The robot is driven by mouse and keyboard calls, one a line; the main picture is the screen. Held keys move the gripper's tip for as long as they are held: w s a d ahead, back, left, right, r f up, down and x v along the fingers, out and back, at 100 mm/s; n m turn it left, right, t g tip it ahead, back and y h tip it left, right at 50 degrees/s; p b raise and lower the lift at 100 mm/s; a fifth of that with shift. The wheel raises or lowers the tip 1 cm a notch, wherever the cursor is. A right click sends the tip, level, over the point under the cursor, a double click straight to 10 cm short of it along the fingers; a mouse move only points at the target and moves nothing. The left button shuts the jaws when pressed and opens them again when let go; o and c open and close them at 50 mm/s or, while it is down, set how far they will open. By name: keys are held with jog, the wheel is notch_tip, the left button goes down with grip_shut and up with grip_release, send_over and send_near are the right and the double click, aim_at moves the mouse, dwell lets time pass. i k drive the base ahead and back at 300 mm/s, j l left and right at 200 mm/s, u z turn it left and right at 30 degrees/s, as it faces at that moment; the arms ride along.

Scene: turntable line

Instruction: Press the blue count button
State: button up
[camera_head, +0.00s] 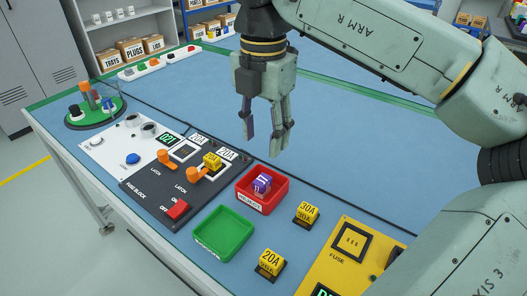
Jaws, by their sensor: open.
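The blue button (132,158) is a round dome on the white panel (98,142) at the left of the table. A small display with green digits (167,139) stands to its right. My gripper (265,143) hangs fingers down over the bare blue mat, right of the panel and well apart from the button. Its fingers are spread and nothing shows between them. The button is in full view.
A dark fuse block (145,190) with orange latches and a red switch (177,209) lies beside the panel. A red tray (262,205) holds a purple fuse. A green tray (224,236), yellow fuses and a yellow panel (345,262) are nearer. A green turntable (78,121) stands far left.

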aim_at(132, 158)
jog(key=k+j, duration=0.8)
jog(key=j, duration=0.1)
